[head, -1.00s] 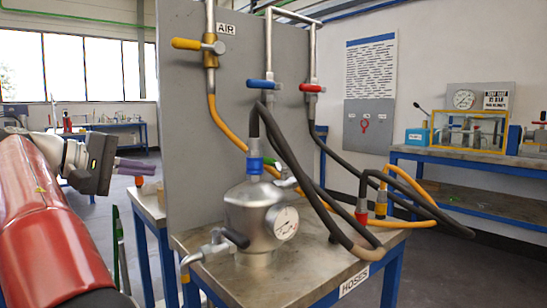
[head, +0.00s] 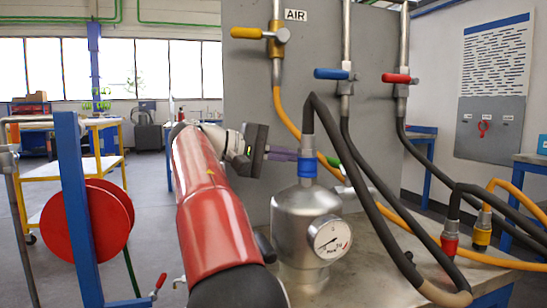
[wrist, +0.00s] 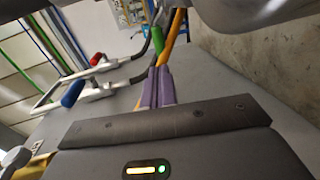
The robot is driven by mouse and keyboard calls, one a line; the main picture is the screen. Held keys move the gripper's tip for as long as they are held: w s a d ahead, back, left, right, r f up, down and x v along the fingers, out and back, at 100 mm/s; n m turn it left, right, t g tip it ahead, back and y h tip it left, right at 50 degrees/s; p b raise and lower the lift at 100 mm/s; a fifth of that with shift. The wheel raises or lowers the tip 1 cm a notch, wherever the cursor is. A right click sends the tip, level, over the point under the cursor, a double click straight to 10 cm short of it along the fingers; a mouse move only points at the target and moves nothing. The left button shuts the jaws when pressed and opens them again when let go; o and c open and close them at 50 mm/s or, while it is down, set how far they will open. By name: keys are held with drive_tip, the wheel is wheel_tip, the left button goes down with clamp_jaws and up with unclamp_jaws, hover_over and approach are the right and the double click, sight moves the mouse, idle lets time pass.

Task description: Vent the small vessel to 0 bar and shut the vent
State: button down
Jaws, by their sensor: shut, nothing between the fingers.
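The small vessel (head: 305,215) is a silver metal pot on the bench, with a round gauge (head: 330,238) on its front. The gauge's needle is too small to read surely. A blue coupling (head: 307,168) with a black hose sits on its top. A green handle (head: 333,162) shows behind the coupling, and in the wrist view the green handle (wrist: 161,60) lies just beyond my fingertips. My gripper (head: 297,156) has purple fingers, shut and empty, behind the vessel's top. In the wrist view my gripper (wrist: 160,70) points at the hoses.
A grey panel (head: 250,90) stands behind, with a yellow (head: 246,33), a blue (head: 331,74) and a red valve handle (head: 396,78). Black and yellow hoses hang around the vessel. Red (head: 450,243) and yellow couplings (head: 482,238) stand right. A red reel (head: 85,230) stands left.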

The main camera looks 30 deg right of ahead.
sight(329, 161)
drive_tip(key=x, duration=0.7)
drive_tip(key=shift+s+d+f+b, duration=0.1)
drive_tip(key=shift+d+b, duration=0.25)
